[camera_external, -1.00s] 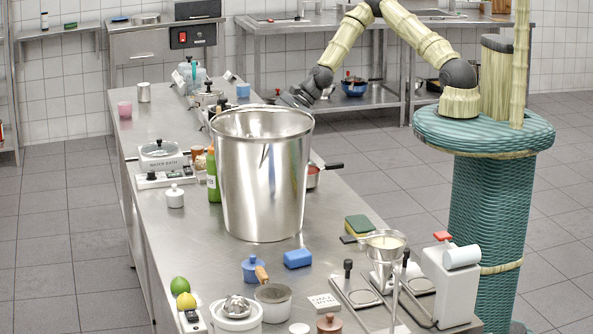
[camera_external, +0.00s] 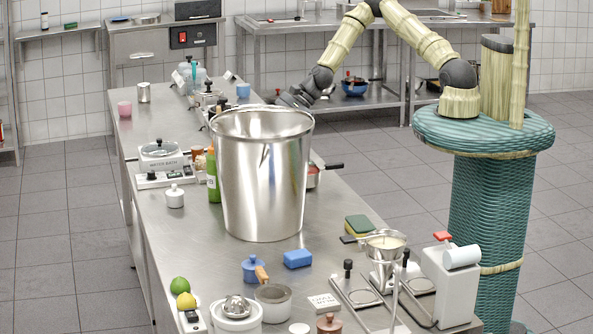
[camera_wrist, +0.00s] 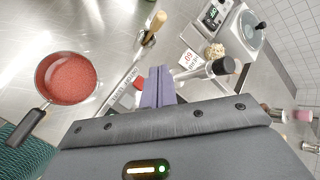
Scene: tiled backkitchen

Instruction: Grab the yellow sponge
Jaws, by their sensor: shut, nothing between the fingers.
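The yellow sponge (camera_external: 357,231) has a green top layer. It lies on the steel table, right of the big steel pot and behind the funnel stand. A dark flat object partly shows beside it. I do not see the sponge in the wrist view. My gripper in the wrist view (camera_wrist: 159,74) is shut and empty, its purple-grey fingers together above the table. In the external view my wrist is behind the big pot's rim and the fingertips are hidden by the pot. The sponge is well nearer the camera than my gripper.
The big steel pot (camera_external: 262,190) stands mid-table as a tall obstacle. A blue sponge (camera_external: 297,259) lies in front of it. A red-filled pan (camera_wrist: 67,80) is at left in the wrist view. The funnel stand (camera_external: 384,262) and a white dispenser (camera_external: 447,290) crowd the front right.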

